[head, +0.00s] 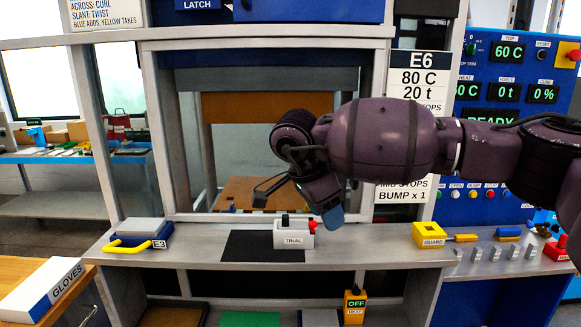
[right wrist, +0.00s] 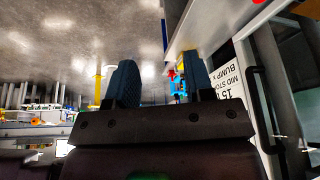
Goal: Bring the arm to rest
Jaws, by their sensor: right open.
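My right arm comes in from the right in the head view, raised in front of the press frame. Its gripper (head: 297,206) hangs over the shelf, above and just behind the white TRIAL block (head: 293,238). The two fingers are spread apart, and the right wrist view shows the same gripper (right wrist: 161,82) with nothing seen between them. The fingertips look blue-grey. I cannot tell the exact gap between the gripper and the TRIAL block. My left arm and gripper do not show.
The shelf carries a dark mat (head: 262,246), a yellow-handled E3 piece (head: 138,245) and a yellow GUARD block (head: 429,235). A blue control panel (head: 510,120) stands at right. A GLOVES box (head: 42,290) lies at front left. The OFF switch (head: 355,305) is below the shelf.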

